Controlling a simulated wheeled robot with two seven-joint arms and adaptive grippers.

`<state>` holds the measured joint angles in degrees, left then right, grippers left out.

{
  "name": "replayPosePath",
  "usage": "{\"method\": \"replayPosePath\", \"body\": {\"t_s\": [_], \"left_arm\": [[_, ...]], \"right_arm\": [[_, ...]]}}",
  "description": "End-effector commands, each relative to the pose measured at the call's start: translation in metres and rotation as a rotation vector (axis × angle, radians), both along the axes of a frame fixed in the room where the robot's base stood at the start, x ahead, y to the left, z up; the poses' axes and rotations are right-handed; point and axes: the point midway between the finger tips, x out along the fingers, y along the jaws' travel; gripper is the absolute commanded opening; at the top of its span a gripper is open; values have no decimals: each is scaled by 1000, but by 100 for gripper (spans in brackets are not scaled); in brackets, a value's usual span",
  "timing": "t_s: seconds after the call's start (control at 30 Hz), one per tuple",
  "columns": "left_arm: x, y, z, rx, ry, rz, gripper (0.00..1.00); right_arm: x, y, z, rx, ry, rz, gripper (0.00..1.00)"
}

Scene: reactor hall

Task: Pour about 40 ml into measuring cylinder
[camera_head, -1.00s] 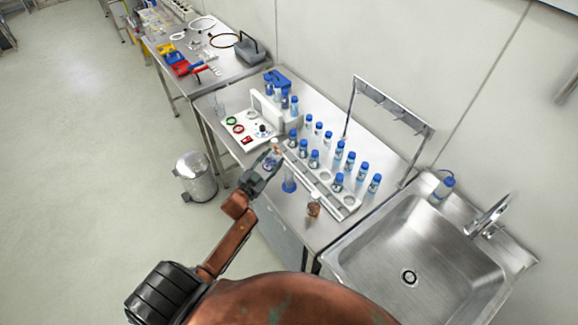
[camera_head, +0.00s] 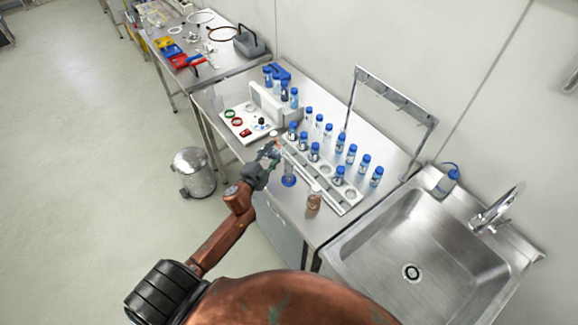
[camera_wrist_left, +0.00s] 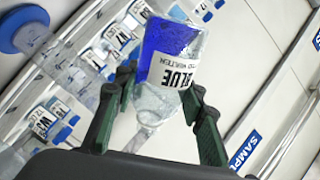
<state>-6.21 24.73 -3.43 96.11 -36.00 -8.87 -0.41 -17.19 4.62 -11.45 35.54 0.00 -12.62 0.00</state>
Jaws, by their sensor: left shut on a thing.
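My left gripper (camera_head: 266,156) is shut on a clear bottle labelled BLUE (camera_wrist_left: 188,78). In the left wrist view its fingers (camera_wrist_left: 153,105) hold the bottle from both sides, and blue liquid lies toward the far end of the bottle. I cannot tell its exact tilt in the head view. The measuring cylinder (camera_head: 288,169) is clear with a blue base and stands upright on the bench, just right of the gripper. Its blue foot and clear tube also show at the left of the wrist view (camera_wrist_left: 68,72). My right gripper is not in view.
A white rack (camera_head: 318,184) with several blue-capped bottles stands behind the cylinder. A brown bottle (camera_head: 313,202) stands at its front right. A white panel device (camera_head: 245,122) is farther back. A sink (camera_head: 412,250) is at the right, a bin (camera_head: 194,173) on the floor.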

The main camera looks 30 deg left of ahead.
Motion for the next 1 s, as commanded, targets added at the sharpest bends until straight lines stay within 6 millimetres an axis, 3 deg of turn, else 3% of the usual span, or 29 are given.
{"method": "replayPosePath", "body": {"t_s": [0.03,0.33,1.0], "left_arm": [[0,1,-8,33,3,-1,11],[0,2,-8,185,22,-2,11],[0,1,5,347,43,-1,11]], "right_arm": [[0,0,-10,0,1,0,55],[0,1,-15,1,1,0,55],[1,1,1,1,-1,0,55]]}}
